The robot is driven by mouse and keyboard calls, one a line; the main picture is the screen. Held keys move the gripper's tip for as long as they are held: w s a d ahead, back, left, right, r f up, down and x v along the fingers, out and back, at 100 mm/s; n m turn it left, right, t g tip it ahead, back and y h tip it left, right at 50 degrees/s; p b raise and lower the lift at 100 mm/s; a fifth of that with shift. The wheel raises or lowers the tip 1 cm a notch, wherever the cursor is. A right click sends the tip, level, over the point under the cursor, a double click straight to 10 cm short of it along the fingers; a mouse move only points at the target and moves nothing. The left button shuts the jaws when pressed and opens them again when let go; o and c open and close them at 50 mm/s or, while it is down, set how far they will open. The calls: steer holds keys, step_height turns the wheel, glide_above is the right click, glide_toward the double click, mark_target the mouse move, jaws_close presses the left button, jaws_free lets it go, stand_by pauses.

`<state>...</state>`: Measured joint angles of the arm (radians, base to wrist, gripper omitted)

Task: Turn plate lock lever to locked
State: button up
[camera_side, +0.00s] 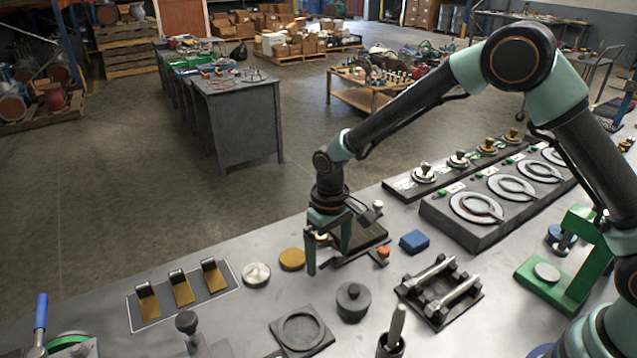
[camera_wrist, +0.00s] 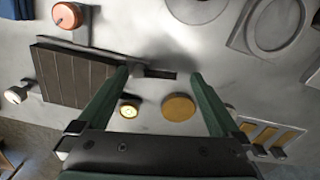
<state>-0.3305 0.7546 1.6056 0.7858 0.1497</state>
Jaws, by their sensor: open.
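My gripper (camera_side: 328,262) is open and empty, pointing down over the near-left end of a dark ridged plate (camera_side: 362,238). In the wrist view my gripper (camera_wrist: 159,74) has its fingers on either side of a thin dark bar (camera_wrist: 152,73) along the plate's edge. The plate (camera_wrist: 72,78) lies to the left there. An orange knob (camera_side: 383,253) stands at the plate's near-right corner; it also shows in the wrist view (camera_wrist: 67,15). Which part is the lock lever is unclear. A separate blue-handled lever (camera_side: 41,312) stands upright at the far left. Finger contact cannot be told.
A brass disc (camera_side: 292,259) and a silver disc (camera_side: 256,274) lie left of my gripper. A dark knobbed weight (camera_side: 353,301), a blue block (camera_side: 414,241) and a rack with metal bars (camera_side: 440,292) stand nearby. A ringed panel (camera_side: 500,200) fills the back right.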

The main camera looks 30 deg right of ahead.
mark_target(328, 262)
step_height(328, 262, up, 12)
steer(key=shift+f, duration=0.15)
stand_by(0.4)
steer(key=s+d+r+m+t, duration=0.1)
steer(key=s+d+r+t, duration=0.2)
steer(key=s+d+r, duration=0.45)
steer(key=s+d+r+m+t, duration=0.1)
steer(key=s+d+r+t, duration=0.1)
steer(key=s+d, duration=0.5)
steer(key=shift+s+d+r+t, duration=0.3)
steer(key=shift+s+r, duration=0.1)
steer(key=shift+r, duration=0.3)
